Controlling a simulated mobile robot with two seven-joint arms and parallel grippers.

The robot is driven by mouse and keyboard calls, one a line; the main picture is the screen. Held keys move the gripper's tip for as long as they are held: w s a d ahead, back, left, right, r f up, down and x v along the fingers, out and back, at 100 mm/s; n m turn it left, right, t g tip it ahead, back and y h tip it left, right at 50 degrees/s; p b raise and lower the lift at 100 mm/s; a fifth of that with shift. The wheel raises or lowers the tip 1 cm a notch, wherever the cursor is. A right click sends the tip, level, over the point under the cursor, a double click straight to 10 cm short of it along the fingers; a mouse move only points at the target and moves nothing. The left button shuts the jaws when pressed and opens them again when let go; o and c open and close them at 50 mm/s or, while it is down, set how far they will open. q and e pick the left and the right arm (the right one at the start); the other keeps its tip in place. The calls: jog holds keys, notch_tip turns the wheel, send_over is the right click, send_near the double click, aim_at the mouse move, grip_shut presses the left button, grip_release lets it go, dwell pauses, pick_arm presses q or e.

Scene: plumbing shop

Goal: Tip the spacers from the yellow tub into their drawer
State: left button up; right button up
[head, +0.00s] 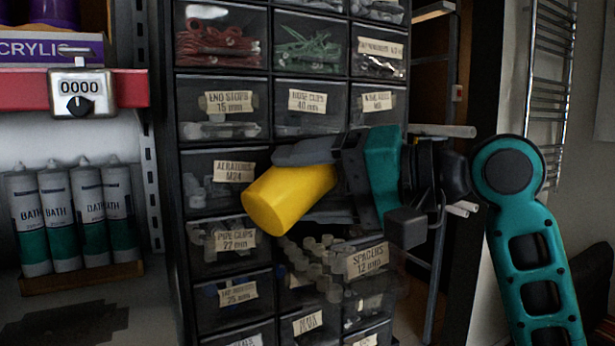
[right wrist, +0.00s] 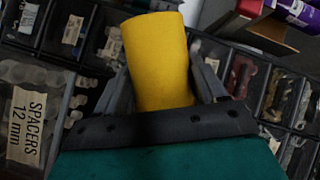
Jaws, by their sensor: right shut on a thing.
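My right gripper (head: 296,182) is shut on the yellow tub (head: 283,200), holding it tilted in front of the drawer cabinet. The tub's end toward the lower left looks closed; its mouth and inside are hidden. In the right wrist view the tub (right wrist: 157,62) sits between the two fingers. The spacers drawer, with its label (head: 367,260), is below and right of the tub. Pale spacers (head: 322,268) show beside the label, partly in shadow; the label also shows in the right wrist view (right wrist: 27,125). My left gripper is not in view.
The cabinet has several labelled drawers, including pipe clips (head: 237,240) and aerators (head: 234,171) close to the tub. A towel rail (head: 551,60) is at the right.

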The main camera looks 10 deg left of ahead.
jog(key=shift+w+f+m+y, duration=0.1)
jog(key=shift+f+m+y, duration=0.1)
jog(key=shift+m, duration=0.35)
jog(key=shift+w+f+m+y, duration=0.1)
jog(key=shift+m+y, duration=0.1)
jog(key=shift+m, duration=0.35)
jog(key=shift+d+f+m+y, duration=0.15)
jog(key=shift+m+y, duration=0.25)
jog(key=shift+m, duration=0.2)
jog(key=m, duration=0.1)
jog(key=m+b, duration=0.1)
jog(key=m+y, duration=0.1)
jog(key=shift+w+d+b, duration=0.3)
jog(key=shift+w, duration=0.1)
jog(key=shift+w+r+m+p, duration=0.1)
jog(key=shift+r+m+p, duration=0.15)
jog(key=shift+m+p, duration=0.1)
jog(key=shift+w+d+m+t+p, duration=0.1)
jog(key=shift+d+m+t+p, duration=0.05)
jog(key=shift+m+t+p, duration=0.25)
jog(key=shift+w+d+r+m+t+y, duration=0.1)
jog(key=shift+w+d+m+t+y, duration=0.1)
jog(key=shift+m, duration=0.5)
jog(key=shift+w+d+m+t+y, duration=0.1)
jog(key=shift+w+m+t+y, duration=0.15)
jog(key=shift+m, duration=0.5)
jog(key=shift+w+d+r+m+t+y, duration=0.1)
jog(key=shift+w+d+m+t+y, duration=0.1)
jog(key=shift+m, duration=0.5)
